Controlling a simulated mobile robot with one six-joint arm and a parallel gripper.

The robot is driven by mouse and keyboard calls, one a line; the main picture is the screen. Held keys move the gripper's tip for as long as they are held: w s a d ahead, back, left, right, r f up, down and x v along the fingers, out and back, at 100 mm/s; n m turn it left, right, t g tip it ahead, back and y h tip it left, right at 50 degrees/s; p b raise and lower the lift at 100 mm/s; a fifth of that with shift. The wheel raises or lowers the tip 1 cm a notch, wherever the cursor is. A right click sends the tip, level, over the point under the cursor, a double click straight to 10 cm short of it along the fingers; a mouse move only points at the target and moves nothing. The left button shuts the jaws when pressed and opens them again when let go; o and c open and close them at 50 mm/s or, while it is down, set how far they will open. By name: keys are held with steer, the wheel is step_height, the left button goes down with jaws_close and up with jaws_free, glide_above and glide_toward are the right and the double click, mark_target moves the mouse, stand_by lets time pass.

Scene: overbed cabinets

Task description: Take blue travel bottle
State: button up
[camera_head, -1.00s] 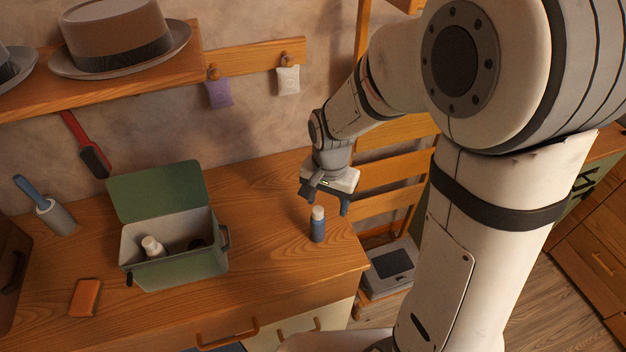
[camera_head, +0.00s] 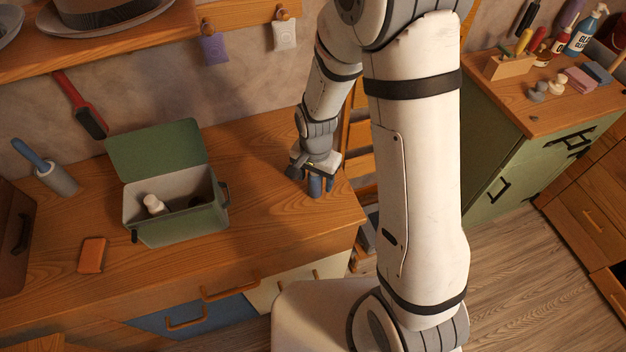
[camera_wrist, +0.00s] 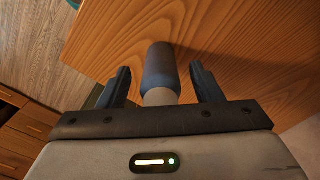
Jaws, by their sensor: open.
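The blue travel bottle (camera_head: 315,187) stands upright on the wooden desk near its right edge, its top hidden by my gripper in the head view. In the wrist view the bottle (camera_wrist: 160,72) has a blue body and a pale cap, and lies between the two dark fingers. My gripper (camera_head: 316,183) is right at the bottle. In the wrist view my gripper (camera_wrist: 163,88) is open, with a gap on each side of the bottle, the wider one on the left.
An open green box (camera_head: 180,232) with a white bottle (camera_head: 154,205) inside stands left on the desk (camera_head: 270,200). An orange block (camera_head: 92,255) and a lint roller (camera_head: 50,172) lie further left. A chair (camera_head: 360,135) stands behind the right edge.

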steer(key=shift+c, duration=0.3)
steer(key=c, duration=1)
steer(key=shift+c, duration=0.2)
